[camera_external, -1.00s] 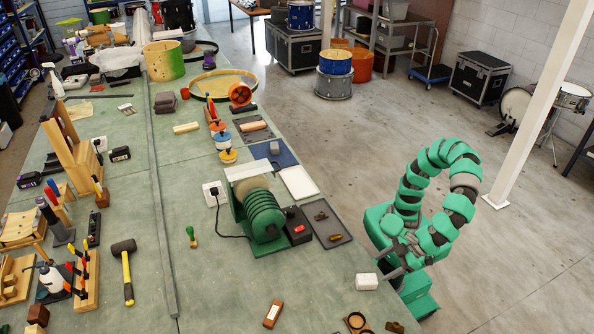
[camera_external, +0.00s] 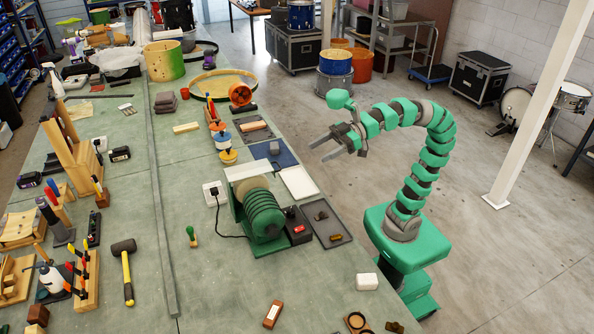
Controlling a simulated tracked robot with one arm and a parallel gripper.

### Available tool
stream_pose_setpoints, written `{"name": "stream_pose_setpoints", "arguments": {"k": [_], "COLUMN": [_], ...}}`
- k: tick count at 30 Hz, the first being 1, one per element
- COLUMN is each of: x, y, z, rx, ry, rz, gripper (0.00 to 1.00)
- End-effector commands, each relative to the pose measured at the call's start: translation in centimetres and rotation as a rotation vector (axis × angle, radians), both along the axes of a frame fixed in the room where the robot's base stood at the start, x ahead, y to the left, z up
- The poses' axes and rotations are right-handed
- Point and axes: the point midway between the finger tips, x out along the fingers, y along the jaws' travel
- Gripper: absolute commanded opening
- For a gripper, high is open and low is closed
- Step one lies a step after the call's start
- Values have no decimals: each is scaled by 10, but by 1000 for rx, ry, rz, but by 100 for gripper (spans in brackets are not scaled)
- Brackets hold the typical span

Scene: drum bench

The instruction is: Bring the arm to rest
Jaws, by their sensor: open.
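My green segmented arm rises from its base at the bench's right side, arches over at the top and reaches left. My gripper (camera_external: 326,148) is at its end, dark grey, with its two fingers apart and pointing left. Nothing shows between the fingers. It hangs in the air and appears against the floor just right of the bench edge, above and right of the white tray (camera_external: 299,183) in the picture. It touches nothing that I can see.
The green bench (camera_external: 150,230) carries a green-framed machine with a ribbed roller (camera_external: 262,210), a dark tray (camera_external: 327,222) with small pieces and a white block (camera_external: 367,281) near my base. A mallet (camera_external: 125,270) lies at left.

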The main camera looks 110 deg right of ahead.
Motion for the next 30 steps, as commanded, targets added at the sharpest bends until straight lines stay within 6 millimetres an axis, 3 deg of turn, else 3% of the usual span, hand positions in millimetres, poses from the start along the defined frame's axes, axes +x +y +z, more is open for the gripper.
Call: {"name": "stream_pose_setpoints", "arguments": {"k": [3,6,19,30], "x": [-8,-11,-10,-10], "y": [-23,-30,-30,-30], "z": [23,31,39,100], "rx": [-25,-38,-39,-39], "ry": [-57,-75,-76,-76], "rz": [-17,-20,-20,-20], "gripper": [65,65,65,65]}}
